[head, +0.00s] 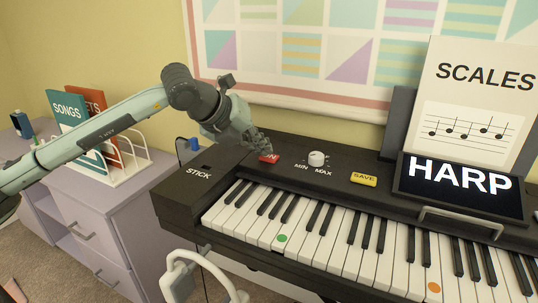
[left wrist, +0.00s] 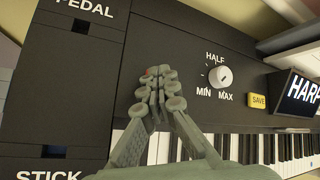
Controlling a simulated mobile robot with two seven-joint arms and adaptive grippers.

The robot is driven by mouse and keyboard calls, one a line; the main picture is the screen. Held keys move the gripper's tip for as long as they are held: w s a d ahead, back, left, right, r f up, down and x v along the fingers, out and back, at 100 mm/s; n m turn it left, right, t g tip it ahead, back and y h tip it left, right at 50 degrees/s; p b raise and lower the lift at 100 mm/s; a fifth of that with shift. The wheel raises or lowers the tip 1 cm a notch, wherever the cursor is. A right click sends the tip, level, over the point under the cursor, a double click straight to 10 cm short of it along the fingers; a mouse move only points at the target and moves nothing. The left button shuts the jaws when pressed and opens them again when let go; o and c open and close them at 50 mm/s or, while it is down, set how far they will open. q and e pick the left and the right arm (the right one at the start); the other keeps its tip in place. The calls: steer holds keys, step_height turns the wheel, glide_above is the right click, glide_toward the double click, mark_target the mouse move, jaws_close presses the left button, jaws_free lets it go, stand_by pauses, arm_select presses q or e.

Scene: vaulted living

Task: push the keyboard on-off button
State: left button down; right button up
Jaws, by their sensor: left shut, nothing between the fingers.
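The black keyboard (head: 230,168) stretches across the right of the head view. Its red on-off button (head: 268,158), with partly covered white lettering, sits on the top panel, left of the knob. My left gripper (head: 264,147) is shut and empty, with its fingertips right at the button.
A MIN-MAX knob (head: 317,158), a yellow SAVE button (head: 363,179) and a HARP screen (head: 461,185) lie to the right on the keyboard. A SCALES sheet (head: 477,95) stands behind. A drawer cabinet (head: 85,235) with a file rack is at left.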

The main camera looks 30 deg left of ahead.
mark_target(262, 157)
arm_select(q)
steer(key=shift+r, duration=0.1)
steer(key=shift+r+p, duration=1.75)
steer(key=shift+r, duration=1.3)
